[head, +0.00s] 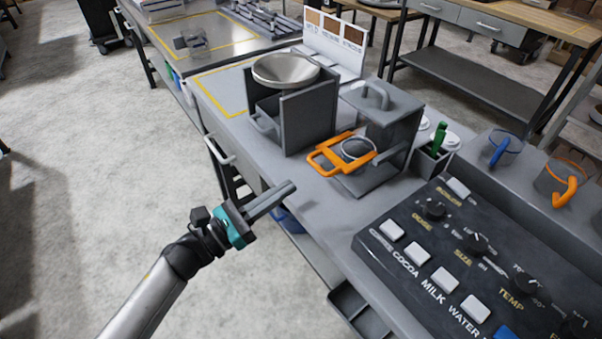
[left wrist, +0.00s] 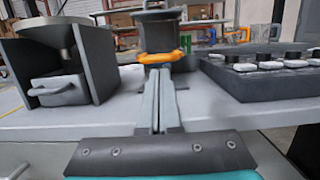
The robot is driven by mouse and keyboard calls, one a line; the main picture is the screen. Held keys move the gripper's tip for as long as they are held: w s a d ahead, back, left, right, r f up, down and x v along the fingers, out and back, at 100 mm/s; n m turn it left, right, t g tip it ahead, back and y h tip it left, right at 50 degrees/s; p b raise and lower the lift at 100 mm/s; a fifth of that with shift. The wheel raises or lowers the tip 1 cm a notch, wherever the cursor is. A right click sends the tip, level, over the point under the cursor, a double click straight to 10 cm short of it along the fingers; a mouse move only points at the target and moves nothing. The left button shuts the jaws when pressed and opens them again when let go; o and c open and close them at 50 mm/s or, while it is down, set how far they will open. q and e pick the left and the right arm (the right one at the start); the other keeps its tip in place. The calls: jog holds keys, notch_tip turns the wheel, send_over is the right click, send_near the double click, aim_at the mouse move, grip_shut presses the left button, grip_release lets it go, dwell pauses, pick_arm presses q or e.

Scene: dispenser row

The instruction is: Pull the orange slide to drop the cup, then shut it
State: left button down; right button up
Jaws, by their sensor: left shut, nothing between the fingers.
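The orange slide (head: 334,155) is a flat orange frame with a handle, sticking out of the grey dispenser (head: 385,120) toward the counter's front edge. A clear round cup (head: 357,148) shows at the slide, below the dispenser's top; I cannot tell whether it rests in the slide or under it. My left gripper (head: 288,190) is shut and empty, in front of the counter and apart from the slide. In the left wrist view the shut fingers (left wrist: 158,85) point at the orange slide (left wrist: 161,57), which lies beyond their tips. My right gripper is not in view.
A grey box with a metal bowl (head: 286,70) stands left of the dispenser. A black control panel (head: 470,260) with knobs and buttons lies to the right. A green-handled tool (head: 438,138) stands behind it. The floor at left is clear.

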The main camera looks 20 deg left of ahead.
aim_at(332, 160)
pick_arm(q)
jog(key=x, duration=0.5)
jog(key=b+x, duration=0.1)
jog(key=x, duration=0.2)
jog(key=f+b+x, duration=0.1)
jog(key=x, duration=0.2)
jog(key=shift+w+d+f, duration=0.1)
jog(key=shift+w+f, duration=0.05)
jog(key=shift+r, duration=0.25)
jog(key=shift+b, duration=0.3)
